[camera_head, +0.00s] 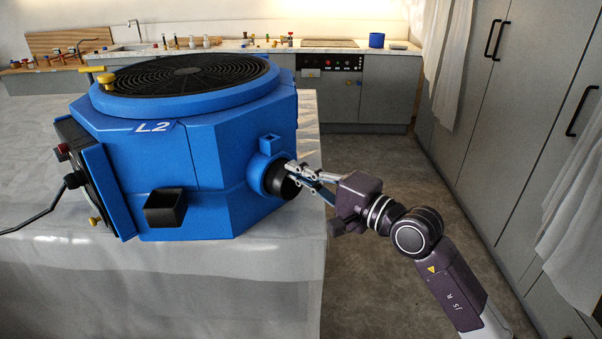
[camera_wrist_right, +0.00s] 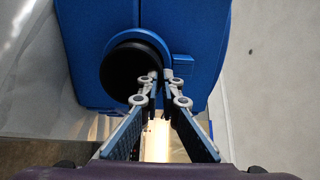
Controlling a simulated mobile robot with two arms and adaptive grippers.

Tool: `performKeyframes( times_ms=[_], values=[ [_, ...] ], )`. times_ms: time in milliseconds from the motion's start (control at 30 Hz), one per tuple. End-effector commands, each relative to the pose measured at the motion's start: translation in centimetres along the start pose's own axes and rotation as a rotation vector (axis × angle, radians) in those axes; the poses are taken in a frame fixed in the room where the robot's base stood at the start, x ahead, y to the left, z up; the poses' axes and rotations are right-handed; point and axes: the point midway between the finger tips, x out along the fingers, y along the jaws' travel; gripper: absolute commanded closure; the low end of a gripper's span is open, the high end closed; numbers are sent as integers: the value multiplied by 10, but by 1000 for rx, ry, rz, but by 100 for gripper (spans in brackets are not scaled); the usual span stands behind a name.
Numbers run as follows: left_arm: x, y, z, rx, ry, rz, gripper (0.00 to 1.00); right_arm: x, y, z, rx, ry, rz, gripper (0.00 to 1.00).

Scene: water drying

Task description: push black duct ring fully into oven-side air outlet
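The blue machine marked L2 (camera_head: 205,150) stands on the covered table. On its right side is the round blue air outlet (camera_head: 257,172). The black duct ring (camera_head: 280,183) sits at the mouth of this outlet, and some of it stands out; its depth inside is hidden. In the right wrist view the black duct ring (camera_wrist_right: 128,72) faces me inside the blue collar. My right gripper (camera_head: 291,170) has its fingertips close together at the ring's rim. In the wrist view the right gripper (camera_wrist_right: 160,76) appears to pinch the rim's right edge. My left gripper is not in view.
A square black port (camera_head: 165,207) is on the machine's front. A control box (camera_head: 95,175) with a cable is at its left. The table's right edge (camera_head: 322,230) lies under my right arm. Open floor (camera_head: 395,170) and tall cabinets (camera_head: 535,120) are to the right.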

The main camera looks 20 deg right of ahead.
Motion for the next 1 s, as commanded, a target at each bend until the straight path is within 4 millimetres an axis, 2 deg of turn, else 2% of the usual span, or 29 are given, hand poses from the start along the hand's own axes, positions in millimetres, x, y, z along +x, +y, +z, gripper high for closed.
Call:
performKeyframes(
  times_ms=[533,600,733,1000],
  values=[
    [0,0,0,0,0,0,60,14,0,0,0,0,-1,100],
    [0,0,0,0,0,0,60,14,0,0,0,0,0,90],
    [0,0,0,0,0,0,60,13,0,0,0,0,0,75],
    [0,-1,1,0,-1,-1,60,13,0,0,-1,0,1,75]
  ],
)
